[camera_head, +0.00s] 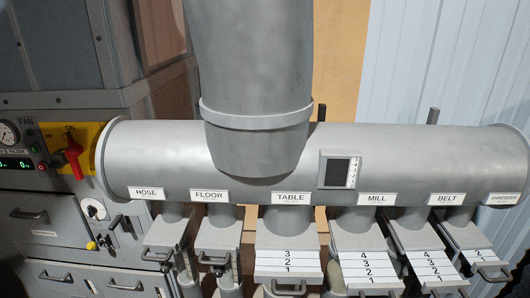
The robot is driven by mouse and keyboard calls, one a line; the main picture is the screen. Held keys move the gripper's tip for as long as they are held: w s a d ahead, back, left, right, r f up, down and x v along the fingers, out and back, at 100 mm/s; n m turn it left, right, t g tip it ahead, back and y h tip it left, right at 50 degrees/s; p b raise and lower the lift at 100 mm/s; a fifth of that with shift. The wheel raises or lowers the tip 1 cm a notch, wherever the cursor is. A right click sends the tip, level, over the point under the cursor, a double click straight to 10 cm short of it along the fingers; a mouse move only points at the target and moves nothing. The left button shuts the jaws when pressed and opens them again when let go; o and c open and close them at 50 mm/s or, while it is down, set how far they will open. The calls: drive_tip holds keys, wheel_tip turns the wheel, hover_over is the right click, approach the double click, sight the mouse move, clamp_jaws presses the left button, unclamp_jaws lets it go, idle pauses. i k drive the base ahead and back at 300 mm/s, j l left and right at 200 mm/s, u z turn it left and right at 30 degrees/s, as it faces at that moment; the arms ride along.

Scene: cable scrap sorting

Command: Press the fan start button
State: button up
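The fan control panel (30,128) is at the left edge, under the word FAN. It carries a round gauge (9,133) and a dark display with green digits (14,163). Small controls sit on the panel's right side, too small to tell which one is the start button. Beside them, a yellow plate (90,134) marked ON bears a red rotary handle (73,152), pointing downward. My gripper is not in view.
A thick grey duct (165,155) runs across the middle, with labelled branches and pull-handle gates below. A vertical pipe (250,55) joins it from above. Drawers with handles (28,214) lie under the panel. The duct's left end stands close to the yellow plate.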

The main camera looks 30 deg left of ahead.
sight(34, 148)
drive_tip(key=u, duration=2.55)
